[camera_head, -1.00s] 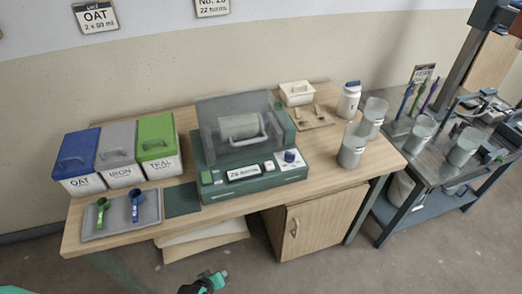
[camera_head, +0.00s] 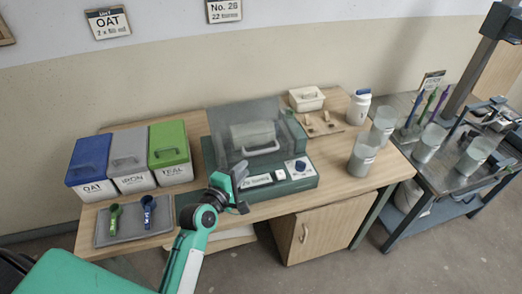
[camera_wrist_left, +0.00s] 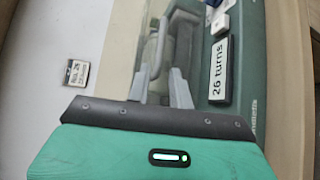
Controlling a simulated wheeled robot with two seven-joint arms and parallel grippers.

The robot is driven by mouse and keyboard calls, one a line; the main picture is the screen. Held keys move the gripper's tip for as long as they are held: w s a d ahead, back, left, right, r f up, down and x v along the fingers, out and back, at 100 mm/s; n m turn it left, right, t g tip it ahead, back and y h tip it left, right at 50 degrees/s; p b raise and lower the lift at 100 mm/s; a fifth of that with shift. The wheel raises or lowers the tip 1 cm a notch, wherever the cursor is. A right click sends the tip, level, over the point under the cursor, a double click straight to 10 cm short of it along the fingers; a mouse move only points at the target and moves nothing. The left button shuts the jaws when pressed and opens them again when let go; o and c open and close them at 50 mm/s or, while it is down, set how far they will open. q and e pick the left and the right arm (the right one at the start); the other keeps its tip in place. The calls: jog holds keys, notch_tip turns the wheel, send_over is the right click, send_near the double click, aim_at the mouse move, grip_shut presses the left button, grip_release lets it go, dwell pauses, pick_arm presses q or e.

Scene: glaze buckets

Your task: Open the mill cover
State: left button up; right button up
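The mill (camera_head: 215,187) is a dark green machine on the wooden table, with a panel reading "26 turns" (camera_wrist_left: 220,70) in the left wrist view. Its cover (camera_head: 222,122) is a see-through grey box and appears down over a pale drum (camera_head: 250,133). A light bar handle (camera_head: 262,150) shows at the cover's front. My left gripper (camera_head: 242,190) is in front of the mill's front left, short of the handle. Its two grey fingers (camera_wrist_left: 160,82) are apart with nothing between them. My right gripper is not in view.
Left of the mill stand blue, grey and green lidded bins (camera_head: 128,160) and a grey tray (camera_head: 133,231) with two scoops. A white box (camera_head: 306,99), a blue-capped jar (camera_head: 358,108) and grey cups (camera_head: 363,155) stand to the right. A metal cart (camera_head: 447,172) is at far right.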

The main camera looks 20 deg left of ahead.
aim_at(260, 152)
pick_arm(q)
jog(key=p+x, duration=0.1)
jog(key=x, duration=0.9)
jog(key=shift+w+d+p, duration=0.1)
jog(key=shift+w+p, duration=0.25)
jog(key=shift+w, duration=0.05)
jog(key=shift+w+f, duration=0.1)
jog(key=shift+w, duration=0.05)
grip_shut()
